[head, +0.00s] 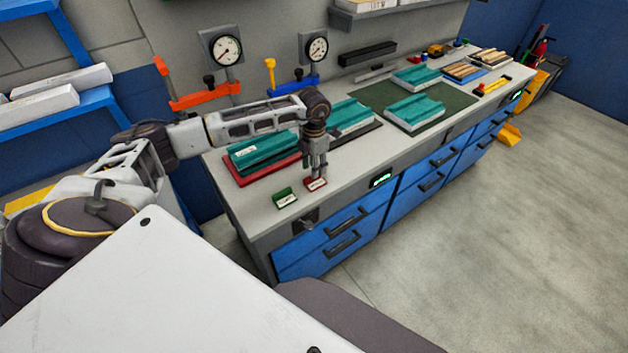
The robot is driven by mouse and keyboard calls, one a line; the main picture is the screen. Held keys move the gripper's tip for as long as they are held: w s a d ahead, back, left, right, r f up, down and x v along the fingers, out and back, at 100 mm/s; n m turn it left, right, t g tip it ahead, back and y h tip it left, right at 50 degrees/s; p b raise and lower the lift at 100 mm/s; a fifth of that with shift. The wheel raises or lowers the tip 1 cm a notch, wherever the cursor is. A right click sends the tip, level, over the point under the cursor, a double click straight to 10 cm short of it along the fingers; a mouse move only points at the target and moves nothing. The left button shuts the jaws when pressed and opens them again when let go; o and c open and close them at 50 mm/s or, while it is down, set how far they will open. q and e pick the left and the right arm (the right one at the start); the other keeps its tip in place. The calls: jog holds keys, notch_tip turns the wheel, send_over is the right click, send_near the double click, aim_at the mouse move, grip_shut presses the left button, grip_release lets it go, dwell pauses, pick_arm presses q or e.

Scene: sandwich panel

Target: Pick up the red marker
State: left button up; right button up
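The red marker (316,184) is a small red block with a pale label, lying near the front edge of the grey workbench. My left gripper (317,174) points straight down right above it, with its fingertips at or just over the marker's top. I cannot tell whether the fingers touch it or how far apart they are. My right gripper is not in view.
A similar green marker (285,199) lies just left of the red one on the workbench (350,172). Teal panels (262,151) on a red mat (270,172) stand behind. More teal blocks (414,112) sit on a dark green mat farther right.

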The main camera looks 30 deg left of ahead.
aim_at(315, 181)
pick_arm(q)
jog(key=shift+f+p, duration=0.4)
jog(key=shift+f, duration=1.55)
jog(key=shift+c, duration=0.5)
grip_shut()
